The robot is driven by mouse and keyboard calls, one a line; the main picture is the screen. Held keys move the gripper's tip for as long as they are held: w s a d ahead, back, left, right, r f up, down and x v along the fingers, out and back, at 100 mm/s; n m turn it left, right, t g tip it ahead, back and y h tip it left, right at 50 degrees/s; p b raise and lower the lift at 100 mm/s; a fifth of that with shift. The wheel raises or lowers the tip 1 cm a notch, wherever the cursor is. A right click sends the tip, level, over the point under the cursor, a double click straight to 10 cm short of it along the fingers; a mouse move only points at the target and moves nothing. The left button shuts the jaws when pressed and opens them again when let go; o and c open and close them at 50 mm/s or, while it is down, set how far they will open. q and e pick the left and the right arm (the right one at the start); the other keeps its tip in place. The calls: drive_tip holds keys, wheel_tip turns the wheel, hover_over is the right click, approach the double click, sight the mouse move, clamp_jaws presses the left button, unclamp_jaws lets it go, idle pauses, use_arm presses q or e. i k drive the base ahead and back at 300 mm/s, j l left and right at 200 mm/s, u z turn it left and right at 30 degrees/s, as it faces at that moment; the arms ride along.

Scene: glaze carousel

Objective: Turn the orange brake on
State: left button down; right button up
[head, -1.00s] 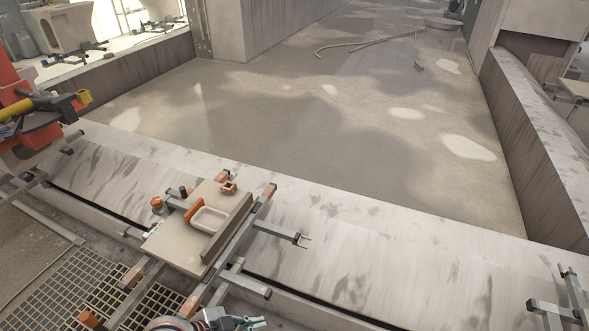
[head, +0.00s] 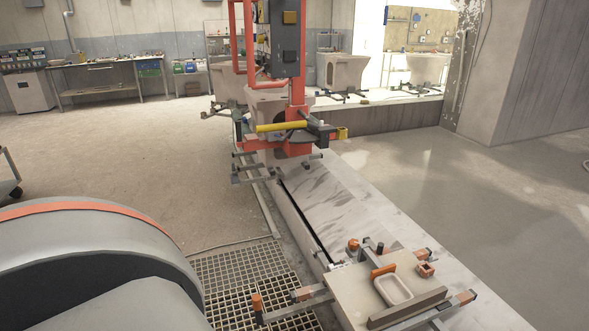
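A beige board (head: 345,292) on a grey frame sits at the lower right, at the near end of a pale track. An orange-topped upright post (head: 257,301) stands on the frame's left side. I cannot tell which orange part is the brake, or whether it is on. Neither of my grippers is in view.
A red-orange machine frame (head: 235,45) with a yellow horizontal bar (head: 284,127) stands farther along the track. A floor grate (head: 235,275) lies left of the board. Workbenches (head: 98,75) line the back wall. Open floor (head: 120,160) lies at left.

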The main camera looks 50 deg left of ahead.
sight(256, 299)
drive_tip(key=u, duration=1.9)
